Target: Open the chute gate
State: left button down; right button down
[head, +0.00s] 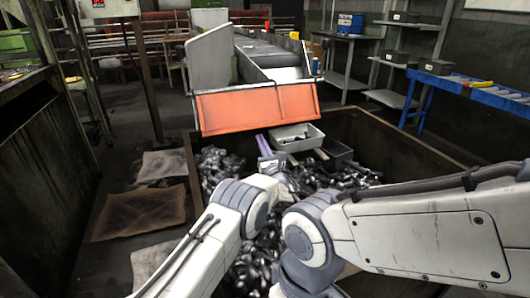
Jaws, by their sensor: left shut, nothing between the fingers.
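The chute gate is an orange-red panel (258,108) across the low front end of the grey chute (262,52). It hangs above the far side of a dark bin and looks closed over the chute mouth. My left gripper (264,145) is shut and empty, just below the gate's lower edge in the picture. Whether it touches the gate I cannot tell. My right arm comes in from the right and bends down at the bottom middle; its gripper is not in view.
The large bin (380,128) below holds many dark metal bolts (345,176). Stained mats (140,212) lie on the floor at left. A blue roller conveyor (470,86) stands at right.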

pick_arm(q)
jog(key=shift+s+r, duration=0.2)
jog(key=shift+r, duration=1.45)
